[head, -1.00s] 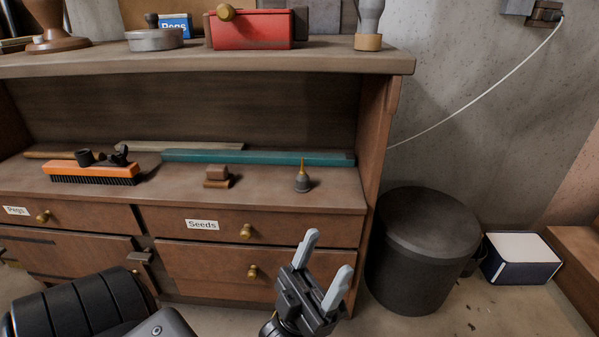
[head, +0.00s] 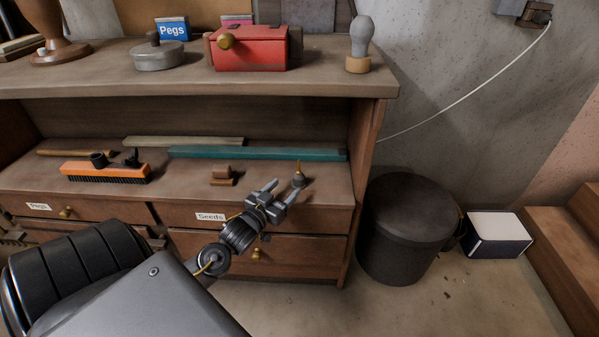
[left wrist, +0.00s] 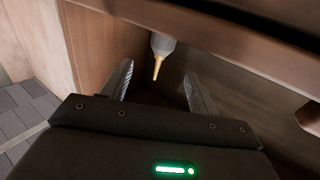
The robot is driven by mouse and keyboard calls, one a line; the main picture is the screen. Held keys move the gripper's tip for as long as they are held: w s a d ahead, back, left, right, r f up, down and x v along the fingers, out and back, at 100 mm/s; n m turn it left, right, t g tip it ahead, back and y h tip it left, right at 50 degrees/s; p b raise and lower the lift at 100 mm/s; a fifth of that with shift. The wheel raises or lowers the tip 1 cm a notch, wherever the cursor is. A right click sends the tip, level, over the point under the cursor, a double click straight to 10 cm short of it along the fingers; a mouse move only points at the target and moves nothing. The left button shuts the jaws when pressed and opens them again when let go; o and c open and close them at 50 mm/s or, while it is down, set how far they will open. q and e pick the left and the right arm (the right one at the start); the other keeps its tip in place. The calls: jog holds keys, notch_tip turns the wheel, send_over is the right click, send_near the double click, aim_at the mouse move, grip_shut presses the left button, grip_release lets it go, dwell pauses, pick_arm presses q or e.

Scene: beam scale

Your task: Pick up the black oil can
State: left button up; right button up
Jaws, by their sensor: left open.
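The black oil can (head: 299,181), a small dark can with a thin yellow spout, stands upright on the lower shelf near its right end. My left gripper (head: 284,187) is open at the shelf's front edge, just in front of the can. One fingertip overlaps the can's lower part in the head view. In the left wrist view the can's grey body and yellow spout (left wrist: 157,68) show ahead between the spread fingers, which look empty. I cannot tell whether a finger touches it. My right gripper is not in view.
A small brown block (head: 222,176) and an orange brush (head: 105,172) lie to the left. A long teal bar (head: 255,153) lies behind. The cabinet's upper board (head: 310,82) overhangs the shelf. A dark lidded bin (head: 405,230) stands to the right.

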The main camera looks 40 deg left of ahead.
aim_at(301, 171)
pick_arm(q)
jog(key=shift+w+a+b, duration=0.2)
jog(key=shift+w, duration=1.25)
jog(key=shift+w+a+b, duration=0.15)
jog(key=shift+w+a, duration=0.05)
jog(key=shift+w, duration=1.25)
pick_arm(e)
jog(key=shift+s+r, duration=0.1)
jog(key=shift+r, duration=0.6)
pick_arm(q)
jog(key=w, duration=0.5)
jog(key=shift+a+f+b, duration=0.15)
jog(key=shift+a+b, duration=0.2)
jog(key=shift+b, duration=0.05)
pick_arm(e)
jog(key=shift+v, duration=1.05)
pick_arm(q)
jog(key=shift+c, duration=0.2)
jog(key=c, duration=1.1)
jog(key=shift+o, duration=0.2)
jog(key=shift+s, duration=0.15)
